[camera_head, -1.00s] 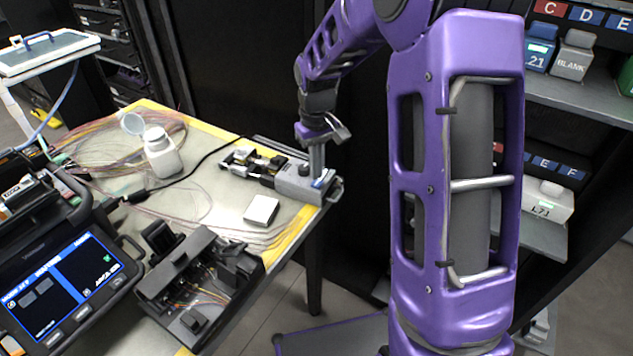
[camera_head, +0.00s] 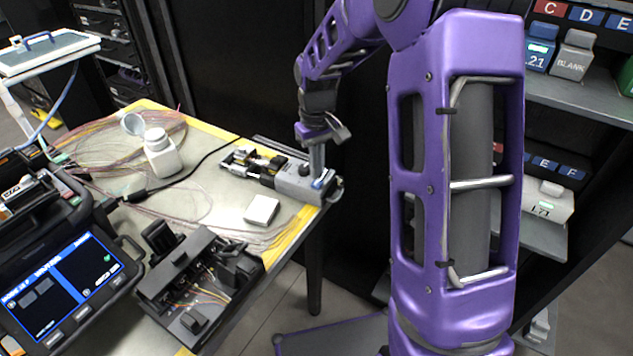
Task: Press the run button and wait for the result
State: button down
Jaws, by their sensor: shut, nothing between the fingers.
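My gripper (camera_head: 317,160) points down at the right end of the workbench, fingers shut and empty. Its tip is at the top of a small grey device (camera_head: 294,186) with a dark knob and a blue spot; contact is hard to confirm at this size. The blue spot (camera_head: 318,184), possibly a button, lies right at the fingertip. A dark machine (camera_head: 75,325) at the lower left has a lit blue two-pane screen (camera_head: 60,290); the right pane shows a small green mark like a tick. The text is too small to read.
An open black case (camera_head: 190,295) with thin wires, a white box (camera_head: 262,209) and an open white bottle (camera_head: 161,153) stand on the workbench (camera_head: 215,185). Loose fibres and a black cable cross it. Shelves with labelled containers (camera_head: 573,55) are at the right.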

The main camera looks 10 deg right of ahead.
jog(key=shift+f+b, duration=0.5)
jog(key=shift+f, duration=0.45)
dwell(0.3)
jog(key=shift+r, duration=0.1)
jog(key=shift+r+p, duration=2.4)
jog(key=shift+r, duration=0.55)
